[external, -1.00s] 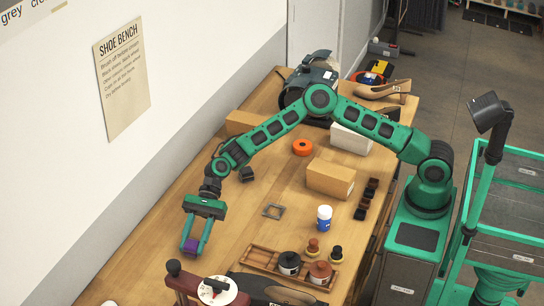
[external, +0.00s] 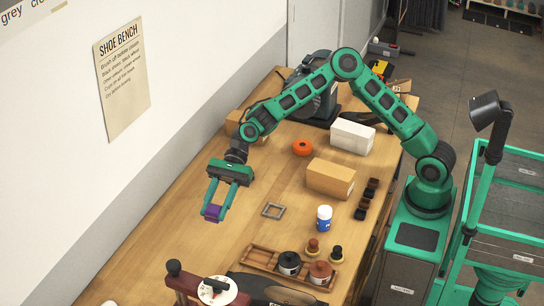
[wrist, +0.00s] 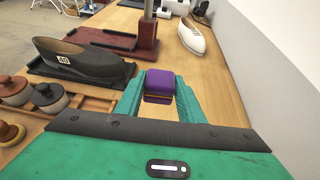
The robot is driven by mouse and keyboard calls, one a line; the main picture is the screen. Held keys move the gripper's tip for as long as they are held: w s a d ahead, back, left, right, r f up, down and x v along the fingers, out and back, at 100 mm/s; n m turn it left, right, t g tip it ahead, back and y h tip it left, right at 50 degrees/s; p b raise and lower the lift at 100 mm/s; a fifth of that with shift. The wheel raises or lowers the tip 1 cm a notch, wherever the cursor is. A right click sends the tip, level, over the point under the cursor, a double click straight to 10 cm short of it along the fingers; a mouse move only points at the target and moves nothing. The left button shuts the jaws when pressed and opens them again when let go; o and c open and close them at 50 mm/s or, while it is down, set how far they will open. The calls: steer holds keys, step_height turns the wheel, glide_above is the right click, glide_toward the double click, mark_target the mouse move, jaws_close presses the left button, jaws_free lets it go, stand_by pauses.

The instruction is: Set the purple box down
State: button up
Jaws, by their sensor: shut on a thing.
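The small purple box (external: 212,212) is between the fingertips of my gripper (external: 214,208). In the wrist view the purple box (wrist: 160,84) shows between the green fingers, with its purple top facing the camera. My gripper is shut on it and points downward. The box appears held above the wooden bench (external: 150,255); the exact gap beneath it is hard to tell.
A blue-and-white bottle (external: 324,218), a cardboard box (external: 330,179) and a wooden tray with jars (external: 262,262) stand further right. A dark shoe (wrist: 80,60) and a white shoe (wrist: 191,36) show in the wrist view. Bare bench lies left of my gripper.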

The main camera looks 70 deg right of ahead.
steer(key=s+d, duration=0.4)
steer(key=d, duration=0.1)
steer(key=shift+m+t, duration=0.4)
steer(key=w+d+f, duration=0.2)
steer(key=w, duration=0.1)
steer(key=w+d+f, duration=0.2)
steer(key=w+f, duration=0.1)
steer(key=w+d+f, duration=0.2)
steer(key=w, duration=0.1)
steer(key=shift+d+f, duration=0.25)
steer(key=shift+d, duration=0.1)
steer(key=shift+f, duration=2)
steer(key=o, duration=1)
steer(key=shift+f, duration=0.1)
steer(key=v, duration=0.7)
steer(key=shift+d+r, duration=0.25)
